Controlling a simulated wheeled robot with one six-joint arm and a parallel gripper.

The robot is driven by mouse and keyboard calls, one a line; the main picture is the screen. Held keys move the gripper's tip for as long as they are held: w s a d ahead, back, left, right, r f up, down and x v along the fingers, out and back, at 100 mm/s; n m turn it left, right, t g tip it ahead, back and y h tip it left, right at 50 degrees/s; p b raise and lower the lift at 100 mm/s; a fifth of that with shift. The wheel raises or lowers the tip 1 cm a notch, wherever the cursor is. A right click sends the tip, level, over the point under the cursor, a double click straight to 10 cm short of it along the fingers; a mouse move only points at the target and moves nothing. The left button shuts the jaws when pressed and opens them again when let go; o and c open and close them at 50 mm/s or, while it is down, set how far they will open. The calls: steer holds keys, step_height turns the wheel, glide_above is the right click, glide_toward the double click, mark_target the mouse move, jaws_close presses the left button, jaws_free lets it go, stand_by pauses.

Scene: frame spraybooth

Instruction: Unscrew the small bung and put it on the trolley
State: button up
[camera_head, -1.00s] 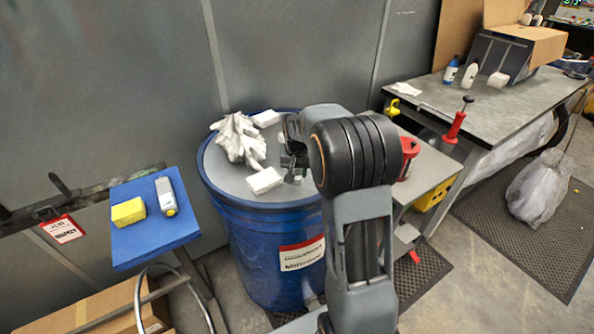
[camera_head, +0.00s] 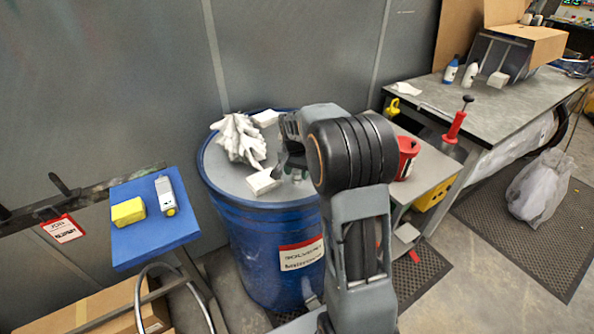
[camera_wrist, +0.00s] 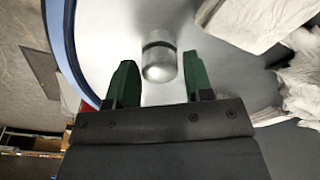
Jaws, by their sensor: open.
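The small bung (camera_wrist: 159,58) is a grey metal cylinder with a dark groove. In the wrist view it stands on the pale lid of the blue drum (camera_head: 262,235). My gripper (camera_wrist: 160,80) is open, with its green-tipped fingers either side of the bung's near end in that view. I cannot tell whether they touch it. In the head view my gripper (camera_head: 290,172) is low over the drum lid, and my arm partly hides the area. The trolley is probably the grey-topped stand (camera_head: 432,165) right of the drum, partly behind my arm.
White gloves (camera_head: 238,138) and white blocks (camera_head: 262,182) lie on the lid close to my gripper. A red can (camera_head: 407,157) stands on the grey top. A blue-topped stand (camera_head: 150,236) holds a yellow block and a grey device at left. A workbench (camera_head: 490,105) stands at right.

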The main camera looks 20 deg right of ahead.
steer(key=m, duration=0.6)
steer(key=shift+m+g, duration=0.3)
steer(key=shift+g, duration=0.1)
steer(key=m, duration=0.5)
steer(key=shift+m+g, duration=0.3)
steer(key=m, duration=0.5)
steer(key=shift+m+g, duration=0.3)
steer(key=shift+m, duration=0.1)
steer(key=m, duration=0.5)
steer(key=shift+w+m+y+p, duration=0.1)
steer(key=shift+m+y+p, duration=0.2)
steer(key=c, duration=0.6)
steer(key=shift+n, duration=0.8)
steer(key=shift+r, duration=0.25)
